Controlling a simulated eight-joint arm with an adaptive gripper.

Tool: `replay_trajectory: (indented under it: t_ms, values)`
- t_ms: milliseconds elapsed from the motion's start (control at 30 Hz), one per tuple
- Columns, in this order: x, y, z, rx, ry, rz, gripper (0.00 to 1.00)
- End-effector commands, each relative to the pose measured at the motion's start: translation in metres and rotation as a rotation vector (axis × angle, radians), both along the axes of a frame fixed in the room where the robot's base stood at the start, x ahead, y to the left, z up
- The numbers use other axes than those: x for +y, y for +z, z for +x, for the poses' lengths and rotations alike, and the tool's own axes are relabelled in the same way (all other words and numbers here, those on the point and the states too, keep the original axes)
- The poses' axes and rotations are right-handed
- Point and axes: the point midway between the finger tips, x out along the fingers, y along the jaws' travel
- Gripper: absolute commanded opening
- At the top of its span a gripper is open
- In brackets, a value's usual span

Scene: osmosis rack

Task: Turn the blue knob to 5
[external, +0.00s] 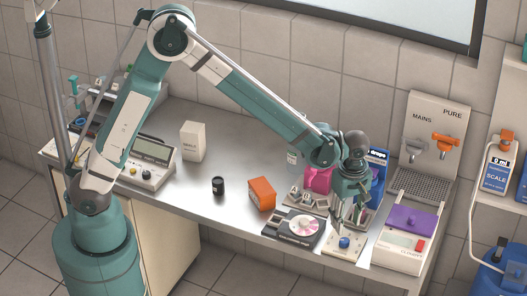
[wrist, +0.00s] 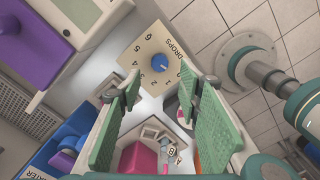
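The blue knob (wrist: 160,63) sits on a cream dial plate (wrist: 149,44) marked with numbers and the word DROPS. The digits 4, 5 and 6 run along the plate's left side in the wrist view. A small pale mark shows on the knob's lower right, but the exact setting is too small to read. In the external view the knob (external: 344,241) is near the front edge of the bench. My gripper (wrist: 160,93) is open, its green pads wide apart, with nothing between them. In the external view my gripper (external: 347,217) points down above the knob, apparently apart from it.
A white device with a purple lid (external: 404,220) stands right of the dial plate. A black disc device (external: 294,228) and an orange box (external: 262,193) are to its left. A pink object (external: 317,179) and blue items stand behind. The bench front edge is close.

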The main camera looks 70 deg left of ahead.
Motion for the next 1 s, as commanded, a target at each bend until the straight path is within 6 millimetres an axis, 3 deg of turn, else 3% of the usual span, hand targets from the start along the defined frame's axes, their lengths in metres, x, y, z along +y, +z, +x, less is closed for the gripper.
replay_trajectory:
  t_ms: [567,1000]
  values:
    - [-0.001,-0.005,0.001,0.003,0.008,0.001,0.35]
    - [-0.001,-0.044,0.001,0.003,0.008,0.001,0.35]
